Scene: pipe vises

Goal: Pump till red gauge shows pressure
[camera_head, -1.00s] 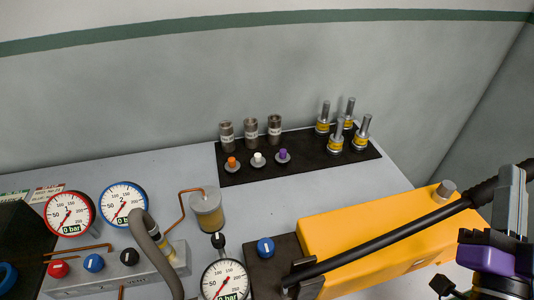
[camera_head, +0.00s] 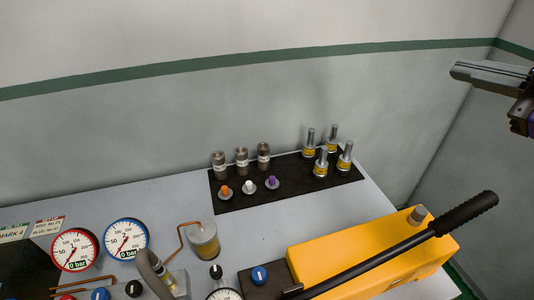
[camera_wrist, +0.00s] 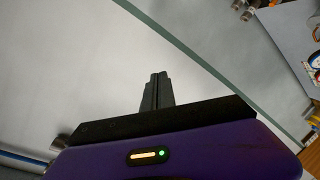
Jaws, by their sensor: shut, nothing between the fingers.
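The yellow hand pump (camera_head: 365,250) sits at the right end of the bench. Its long black lever (camera_head: 400,243) slants up to the right and ends in a ribbed grip (camera_head: 466,213). The red-rimmed gauge 1 (camera_head: 75,249) at the left reads 0 bar. The blue-rimmed gauge 2 (camera_head: 126,239) beside it also reads 0 bar. My gripper (camera_head: 458,72) is raised at the upper right, above and apart from the lever grip. Its fingers are shut with nothing between them; in the wrist view the fingers (camera_wrist: 155,90) are together against the wall.
A black mat (camera_head: 290,188) holds several metal fittings and coloured plugs. A blue knob (camera_head: 259,275) is on the block left of the pump. A clear cup (camera_head: 204,240) and a grey hose (camera_head: 152,268) stand near the gauges. The air around my gripper is clear.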

